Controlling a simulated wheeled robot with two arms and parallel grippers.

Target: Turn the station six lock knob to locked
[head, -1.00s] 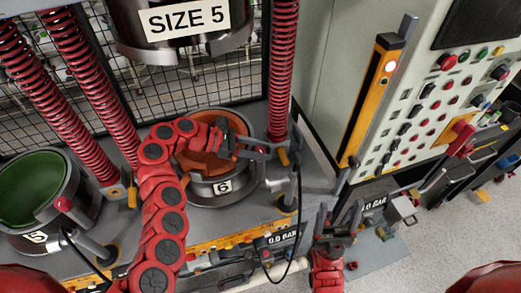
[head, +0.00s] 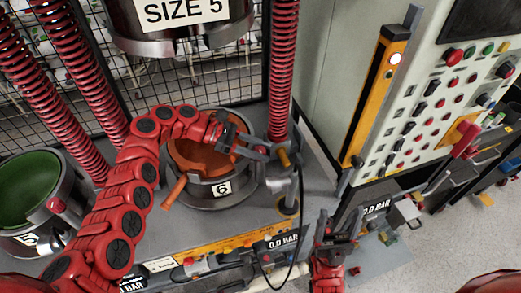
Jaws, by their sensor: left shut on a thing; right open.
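The station six pot (head: 202,190) is a metal cup with an orange inside and a "6" label on its front. My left gripper (head: 272,150) reaches over its right rim from the left. Its jaws are shut at a small yellow-orange knob (head: 284,158) beside the pot, which I take for the lock knob; the fingers partly hide it, and its lock setting cannot be read. An orange handle (head: 173,193) sticks out at the pot's left front. My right gripper (head: 325,226) is open and empty at the lower right, in front of the bench.
The station five pot (head: 38,205), green inside, stands at the left. Red springs (head: 283,70) and a "SIZE 5" head (head: 182,25) hang above. A black cable runs down beside the knob. A control panel (head: 440,105) with many buttons stands at the right.

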